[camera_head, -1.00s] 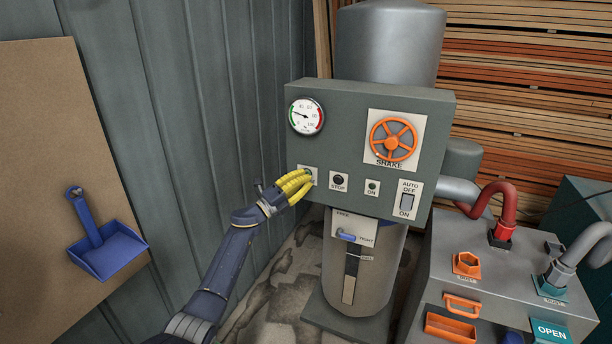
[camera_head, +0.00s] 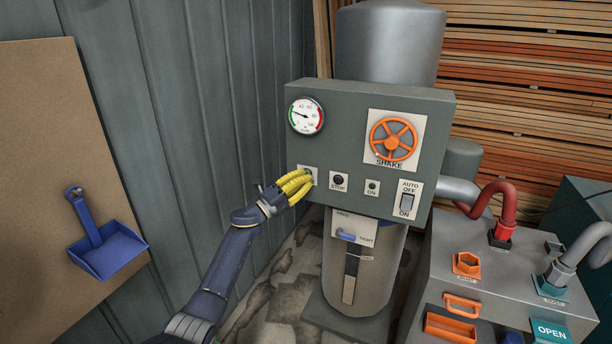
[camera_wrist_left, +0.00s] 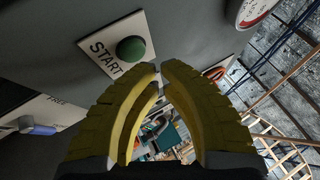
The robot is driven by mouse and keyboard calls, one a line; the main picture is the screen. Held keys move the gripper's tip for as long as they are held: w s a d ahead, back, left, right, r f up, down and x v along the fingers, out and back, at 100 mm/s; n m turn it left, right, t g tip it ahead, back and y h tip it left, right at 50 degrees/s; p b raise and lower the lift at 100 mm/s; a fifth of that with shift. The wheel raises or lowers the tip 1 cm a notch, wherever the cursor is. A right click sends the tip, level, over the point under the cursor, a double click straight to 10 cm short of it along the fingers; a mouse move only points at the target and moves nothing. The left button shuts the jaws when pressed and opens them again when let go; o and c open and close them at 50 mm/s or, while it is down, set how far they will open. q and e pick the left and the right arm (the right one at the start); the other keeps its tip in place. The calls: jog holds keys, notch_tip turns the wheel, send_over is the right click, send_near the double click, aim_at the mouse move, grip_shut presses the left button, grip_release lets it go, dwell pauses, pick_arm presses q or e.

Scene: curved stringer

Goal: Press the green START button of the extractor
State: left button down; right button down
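The extractor's grey control box (camera_head: 340,130) faces me in the head view. The START plate (camera_head: 314,171) is at its lower left, mostly covered by my yellow fingers. In the left wrist view the round green START button (camera_wrist_left: 131,48) stands out on its white plate (camera_wrist_left: 101,52). My left gripper (camera_head: 308,178) is at that plate; its fingertips also show in the wrist view (camera_wrist_left: 160,68), closed together, empty and just beside the button. Whether they touch the button or the panel I cannot tell. My right gripper is not in view.
Right of START are a black STOP button (camera_head: 339,179), an ON lamp (camera_head: 372,187) and an AUTO/OFF/ON switch (camera_head: 407,201). Above are a gauge (camera_head: 306,116) and an orange SHAKE wheel (camera_head: 393,139). A FREE/TIGHT lever (camera_head: 346,235) sits below. A corrugated wall stands to the left.

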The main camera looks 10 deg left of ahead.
pick_arm(q)
jog(key=shift+w, duration=0.2)
jog(key=shift+w+d, duration=0.1)
jog(key=shift+w, duration=0.15)
jog(key=shift+w, duration=0.4)
dwell(1.1)
jog(key=shift+s, duration=0.85)
jog(key=shift+s, duration=0.1)
jog(key=shift+s+a, duration=0.25)
jog(key=shift+s, duration=0.95)
jog(key=shift+s+a, duration=0.25)
jog(key=shift+s, duration=0.9)
